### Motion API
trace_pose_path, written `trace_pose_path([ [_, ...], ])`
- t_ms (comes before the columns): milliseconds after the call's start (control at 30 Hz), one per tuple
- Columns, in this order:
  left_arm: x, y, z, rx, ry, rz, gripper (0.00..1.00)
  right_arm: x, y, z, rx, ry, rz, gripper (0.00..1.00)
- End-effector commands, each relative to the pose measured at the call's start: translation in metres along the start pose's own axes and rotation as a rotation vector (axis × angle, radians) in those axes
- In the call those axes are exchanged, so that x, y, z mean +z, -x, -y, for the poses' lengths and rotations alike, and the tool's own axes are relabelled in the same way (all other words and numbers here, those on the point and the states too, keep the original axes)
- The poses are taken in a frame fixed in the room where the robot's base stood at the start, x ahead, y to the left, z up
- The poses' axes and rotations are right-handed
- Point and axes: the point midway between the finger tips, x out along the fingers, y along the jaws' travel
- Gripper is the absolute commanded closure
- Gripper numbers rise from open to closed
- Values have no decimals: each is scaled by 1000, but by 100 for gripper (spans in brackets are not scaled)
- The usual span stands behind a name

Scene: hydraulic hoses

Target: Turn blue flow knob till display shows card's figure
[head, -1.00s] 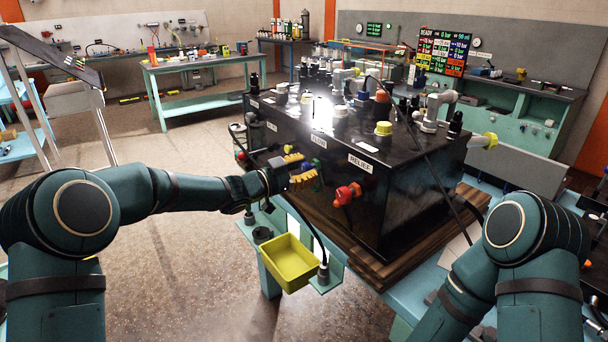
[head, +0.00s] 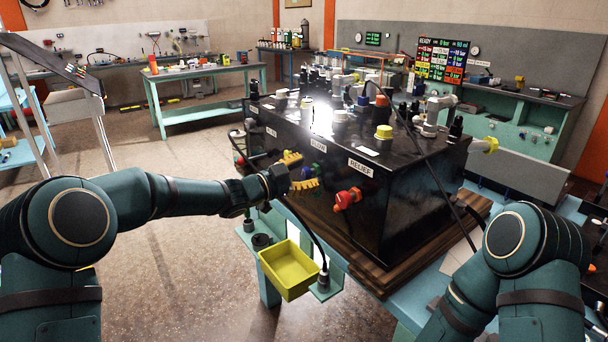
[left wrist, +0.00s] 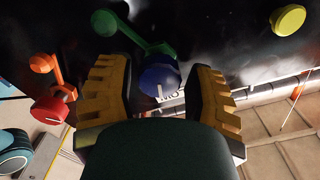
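The blue flow knob (left wrist: 160,78) shows in the left wrist view on the front of the black unit. My left gripper (head: 304,172) is at the unit's front face, near the FLOW label (head: 318,145). In the left wrist view its yellow fingers stand apart on either side of the knob, with dark gaps beside it. I cannot tell how deep the knob sits between them. My right gripper is out of view.
A red knob (head: 347,198) sits right of my left gripper, under the RELIEF label (head: 361,167). In the wrist view a green lever (left wrist: 107,23), an orange-red lever (left wrist: 50,105) and a yellow knob (left wrist: 288,20) are near. A yellow tray (head: 289,270) hangs below.

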Motion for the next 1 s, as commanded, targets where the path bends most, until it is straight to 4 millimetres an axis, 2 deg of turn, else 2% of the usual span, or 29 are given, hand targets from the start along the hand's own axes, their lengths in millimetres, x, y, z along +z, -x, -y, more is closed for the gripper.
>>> trace_pose_path([
  [333,2,1,-1,1,2,4,30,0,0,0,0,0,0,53],
  [467,2,9,0,1,2,5,30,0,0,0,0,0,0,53],
  [1000,2,105,0,0,2,4,30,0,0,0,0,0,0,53],
])
